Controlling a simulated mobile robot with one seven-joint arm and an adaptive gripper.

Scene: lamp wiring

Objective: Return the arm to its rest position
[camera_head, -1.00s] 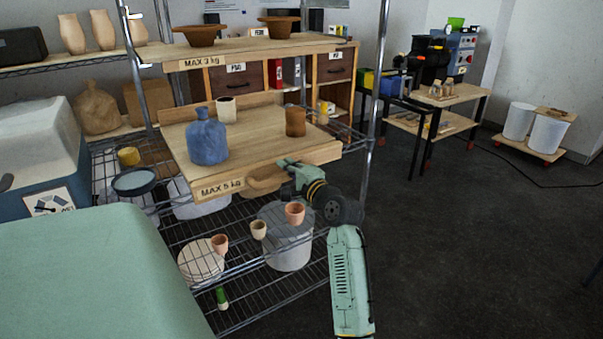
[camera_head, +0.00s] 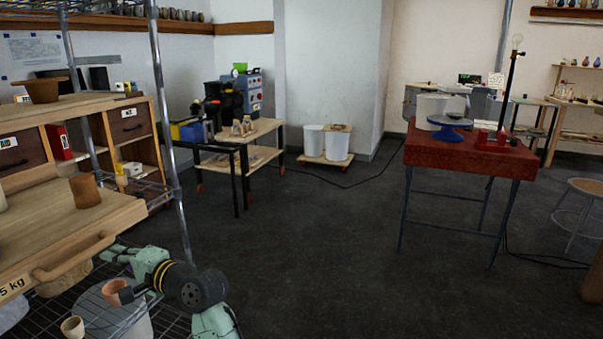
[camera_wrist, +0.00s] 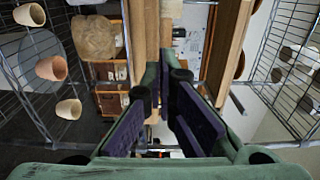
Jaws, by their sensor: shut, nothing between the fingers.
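My gripper (camera_head: 112,252) is at the lower left of the head view, beside the rack and just right of the wooden handle (camera_head: 72,262) of the pull-out board (camera_head: 60,225). I cannot tell whether it touches the handle. In the wrist view, the dark finger pads of my gripper (camera_wrist: 166,75) come together with nothing between them. My arm's dark round joint (camera_head: 200,290) and green link show at the bottom of the head view. The board carries a brown cup (camera_head: 86,190).
The wire rack's post (camera_head: 172,130) stands close behind my arm. Small terracotta pots, one orange (camera_head: 117,292) and one beige (camera_head: 72,327), are below the gripper. A red table (camera_head: 465,157) with a lamp (camera_head: 510,90) stands at right. Dark floor (camera_head: 310,240) between is clear.

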